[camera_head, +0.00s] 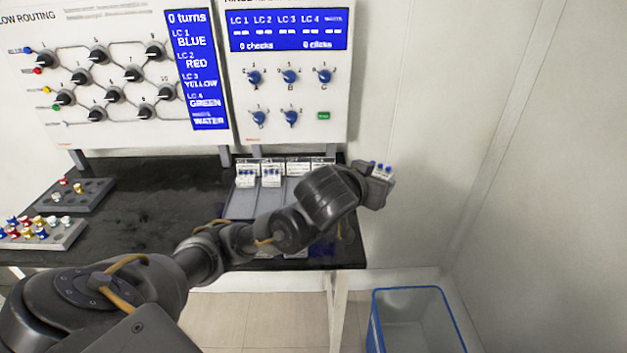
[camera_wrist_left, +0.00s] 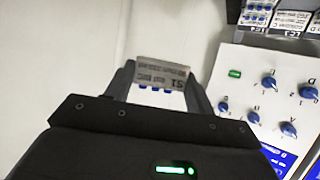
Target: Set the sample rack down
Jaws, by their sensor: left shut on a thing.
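My left gripper (camera_head: 376,185) is shut on the sample rack (camera_head: 382,172), a small grey-white holder with several blue-capped vials. The rack is held in the air, to the right of the black table's right edge in the head view. My arm and hand hide part of the rack. My right gripper is not in view.
A grey tray (camera_head: 240,205) with white labelled holders (camera_head: 271,174) stands on the black table (camera_head: 140,190), partly behind my arm. Wall panels (camera_head: 288,90) rise behind. A blue-rimmed bin (camera_head: 415,290) stands on the floor at right.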

